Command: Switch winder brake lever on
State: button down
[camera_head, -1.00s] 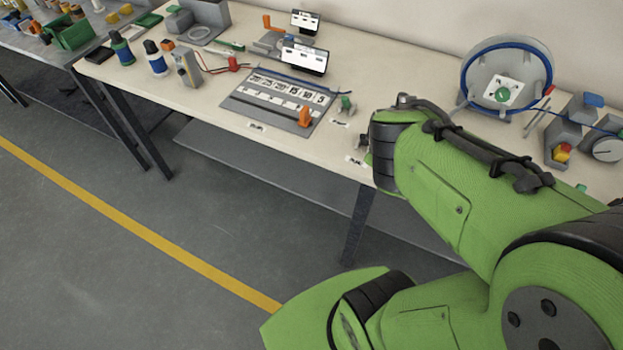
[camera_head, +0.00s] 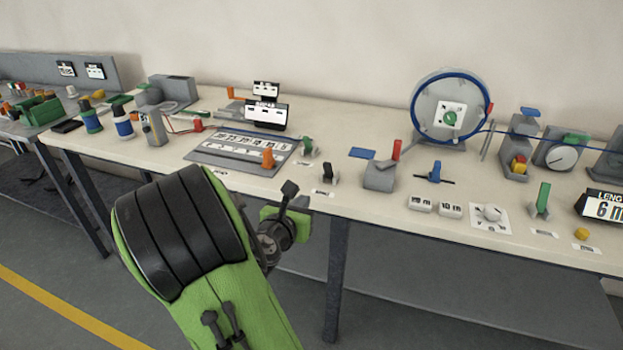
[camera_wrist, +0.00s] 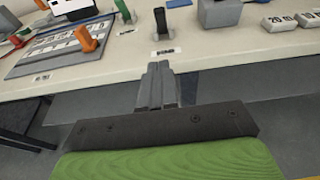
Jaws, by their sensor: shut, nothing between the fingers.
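Several small levers with white labels stand along the table's front edge; the labels are too small to read, so I cannot tell which is the winder brake lever. A black lever (camera_head: 329,174) stands upright on a small base, and it also shows in the wrist view (camera_wrist: 160,21). A green lever (camera_head: 307,145) is to its left, and another green lever (camera_head: 542,198) stands far right. A blue lever (camera_head: 435,171) is between them. The winder-like reel (camera_head: 432,92) with a blue rim stands behind. My gripper (camera_wrist: 158,68) is shut and empty, short of the black lever and apart from it.
A grey block (camera_head: 379,177) with a red lever (camera_head: 396,149) stands right of the black lever. White numbered blocks (camera_head: 421,204) and a dial plate (camera_head: 490,215) lie along the front. A grey board (camera_head: 205,156) with an orange lever (camera_head: 267,158) is at left.

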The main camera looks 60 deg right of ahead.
jog(key=shift+r, duration=0.1)
jog(key=p, duration=0.4)
send_near(324, 168)
notch_tip(324, 168, down, 4)
jog(key=d, duration=0.3)
jog(key=d+r, duration=0.1)
jog(key=shift+w+d+r, duration=0.4)
jog(key=shift+d+r, duration=0.2)
jog(key=shift+d, duration=0.25)
jog(key=shift+a+r, duration=0.1)
